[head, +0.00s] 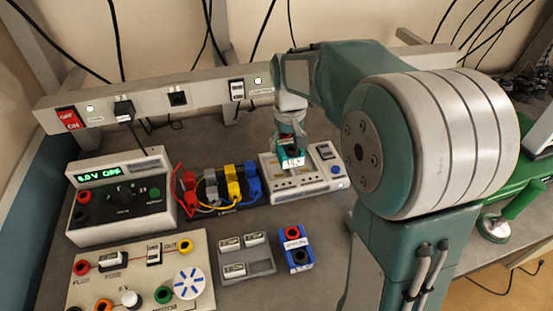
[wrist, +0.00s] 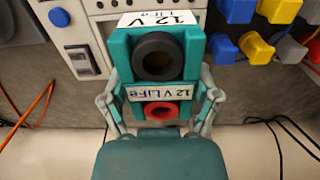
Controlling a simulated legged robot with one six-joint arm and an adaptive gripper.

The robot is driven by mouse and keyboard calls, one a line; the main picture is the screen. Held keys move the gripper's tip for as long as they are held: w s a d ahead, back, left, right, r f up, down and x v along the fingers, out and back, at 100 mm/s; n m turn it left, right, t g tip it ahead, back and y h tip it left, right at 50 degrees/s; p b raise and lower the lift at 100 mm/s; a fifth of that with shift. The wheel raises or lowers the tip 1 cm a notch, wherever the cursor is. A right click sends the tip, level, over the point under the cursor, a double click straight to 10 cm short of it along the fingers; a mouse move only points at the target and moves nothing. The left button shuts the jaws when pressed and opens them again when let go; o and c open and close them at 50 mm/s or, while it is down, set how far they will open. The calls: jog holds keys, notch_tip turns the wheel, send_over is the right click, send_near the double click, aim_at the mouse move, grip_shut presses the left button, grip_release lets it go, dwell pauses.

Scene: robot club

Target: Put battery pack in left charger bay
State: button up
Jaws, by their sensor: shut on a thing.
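A teal battery pack (head: 291,158) labelled 12 V LiFe is in my gripper (head: 290,139). In the wrist view the pack (wrist: 199,45) shows one black and one red round socket, with my gripper's two fingers (wrist: 160,103) closed on its sides. The white charger (head: 329,172) stands on the bench below and around the pack in the head view. The pack is over the charger's left part and hides the bay there. I cannot tell whether it touches the charger. Part of the charger (wrist: 72,22) shows at upper left in the wrist view.
A second pack, blue with red (head: 296,259), lies in front of the charger. Coloured plugs and cables (head: 215,187) crowd its left side. A power supply (head: 121,201), a small grey tray (head: 262,267) and a circuit board (head: 125,272) stand further left.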

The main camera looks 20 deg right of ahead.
aim_at(276, 169)
jog(key=w+f, duration=0.1)
jog(key=w+a+f, duration=0.1)
jog(key=f, duration=0.2)
jog(key=shift+w+a, duration=0.4)
jog(key=f, duration=0.3)
jog(key=shift+w+a, duration=0.2)
jog(key=shift+w, duration=0.05)
jog(key=shift+d+f, duration=0.1)
jog(key=shift+f, duration=0.25)
jog(key=o, duration=1.1)
jog(key=shift+f, duration=0.15)
jog(key=shift+o, duration=0.2)
